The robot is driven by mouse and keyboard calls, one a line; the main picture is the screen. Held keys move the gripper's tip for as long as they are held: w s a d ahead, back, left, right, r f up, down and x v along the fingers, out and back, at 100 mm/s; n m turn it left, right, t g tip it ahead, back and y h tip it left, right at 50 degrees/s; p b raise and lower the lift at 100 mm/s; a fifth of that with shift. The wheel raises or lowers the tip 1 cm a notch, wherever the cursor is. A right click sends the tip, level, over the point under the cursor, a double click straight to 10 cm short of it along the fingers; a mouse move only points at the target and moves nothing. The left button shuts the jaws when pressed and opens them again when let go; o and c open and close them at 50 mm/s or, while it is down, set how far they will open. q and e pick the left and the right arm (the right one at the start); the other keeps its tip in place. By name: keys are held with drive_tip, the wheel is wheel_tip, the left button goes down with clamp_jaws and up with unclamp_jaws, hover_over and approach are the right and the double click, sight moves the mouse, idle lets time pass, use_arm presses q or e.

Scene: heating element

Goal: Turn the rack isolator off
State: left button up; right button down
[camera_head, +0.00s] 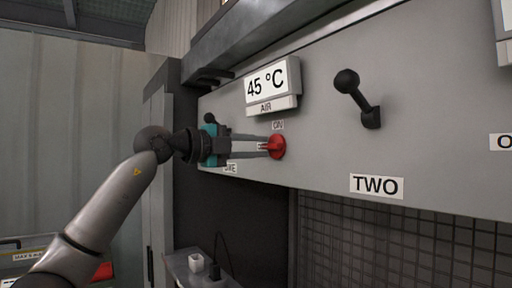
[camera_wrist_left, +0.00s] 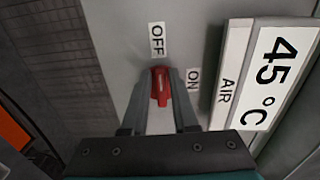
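The rack isolator is a red rotary switch (camera_head: 278,146) on the grey panel, and it also shows in the left wrist view (camera_wrist_left: 160,86). There its handle lies in line with the OFF label (camera_wrist_left: 157,39); the ON label (camera_wrist_left: 194,82) is off to the right. In the head view the ON label (camera_head: 278,125) is just above the switch. My left gripper (camera_head: 266,146) reaches it from the left, with one finger on each side of the handle. The fingers stand apart, apparently with small gaps; contact is unclear. My right gripper is out of view.
A temperature display (camera_head: 272,85) reading 45 °C juts out above the switch. A black lever (camera_head: 358,98) sticks out to the right, above the TWO label (camera_head: 376,186). A small shelf (camera_head: 203,276) with a white cup (camera_head: 196,262) is below.

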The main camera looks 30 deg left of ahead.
use_arm(q)
drive_tip(key=shift+o, duration=1.3)
drive_tip(key=b+v, duration=0.6)
drive_tip(key=v, duration=0.9)
drive_tip(key=shift+s, duration=0.1)
